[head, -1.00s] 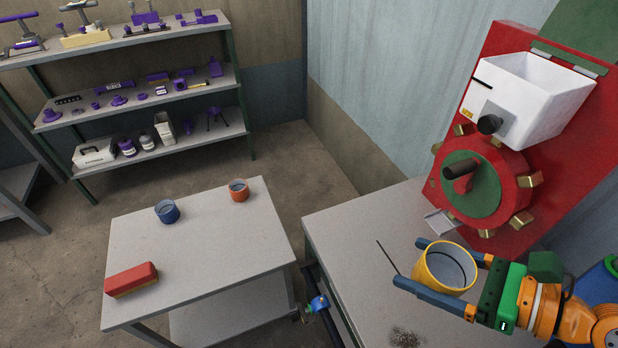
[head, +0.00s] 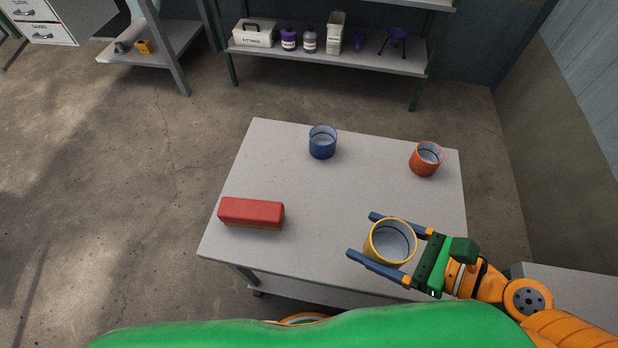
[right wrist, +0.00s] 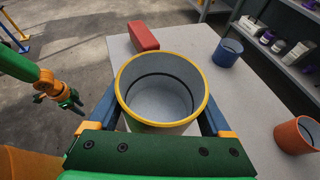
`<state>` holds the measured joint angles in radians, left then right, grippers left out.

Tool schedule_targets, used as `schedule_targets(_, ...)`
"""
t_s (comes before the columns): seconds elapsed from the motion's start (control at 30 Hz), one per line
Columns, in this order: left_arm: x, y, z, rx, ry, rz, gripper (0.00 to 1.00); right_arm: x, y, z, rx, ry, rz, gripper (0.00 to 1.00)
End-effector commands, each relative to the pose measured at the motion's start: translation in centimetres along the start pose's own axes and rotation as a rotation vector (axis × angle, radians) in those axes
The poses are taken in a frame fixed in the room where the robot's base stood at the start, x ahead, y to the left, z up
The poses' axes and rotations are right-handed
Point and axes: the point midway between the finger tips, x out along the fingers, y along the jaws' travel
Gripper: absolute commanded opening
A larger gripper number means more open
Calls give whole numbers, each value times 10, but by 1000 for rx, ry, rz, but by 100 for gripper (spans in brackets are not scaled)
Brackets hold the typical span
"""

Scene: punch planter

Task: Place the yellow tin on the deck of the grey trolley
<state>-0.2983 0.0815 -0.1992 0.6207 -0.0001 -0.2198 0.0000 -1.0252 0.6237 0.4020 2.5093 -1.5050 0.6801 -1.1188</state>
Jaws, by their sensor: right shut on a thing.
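The yellow tin (head: 390,243) is an open-topped can with a yellow rim. My right gripper (head: 364,234) is shut on its sides, with one blue finger on each side. The tin is upright over the near right part of the grey trolley's deck (head: 300,185); I cannot tell the gap below it. In the right wrist view, the tin (right wrist: 162,85) fills the middle between the fingers and hides part of the deck. My left gripper (right wrist: 66,102) shows at the left of that view, away from the deck; its jaws are too small to read.
On the deck stand a blue tin (head: 322,143) at the back, an orange tin (head: 426,159) at the back right, and a red-topped block (head: 251,213) at the left. The middle of the deck is clear. A shelf unit (head: 360,57) stands behind.

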Motion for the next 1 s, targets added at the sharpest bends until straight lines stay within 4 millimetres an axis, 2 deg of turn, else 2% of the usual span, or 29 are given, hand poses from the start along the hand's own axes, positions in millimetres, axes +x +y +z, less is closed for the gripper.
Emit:
schedule_targets(0.17, 12, 0, 2, 0, -1, 0, 50, 7, -6, -7, -5, -1, 1, 15)
schedule_targets(0.23, 31, 1, 4, 0, -2, 1, 50, 20, -21, -16, -13, -2, 0, 15)
schedule_targets(0.3, 24, 1, 4, 0, -4, 1, 50, 28, -37, -11, -7, -3, -2, 15)
schedule_targets(0.47, 32, 2, 5, 0, -4, 2, 50, 56, -75, -20, -2, -2, -5, 15)
schedule_targets(0.6, 50, 2, 6, 0, -3, 2, 50, 84, -101, -47, 4, -2, -6, 15)
schedule_targets(0.8, 59, 3, 7, 1, -3, 3, 50, 105, -120, -66, 3, -1, -3, 15)
schedule_targets(0.9, 63, 3, 7, 1, -3, 3, 50, 114, -120, -84, 6, 0, 0, 15)
schedule_targets(1.0, 64, 3, 7, 1, -2, 3, 50, 117, -120, -93, 3, 0, 0, 15)
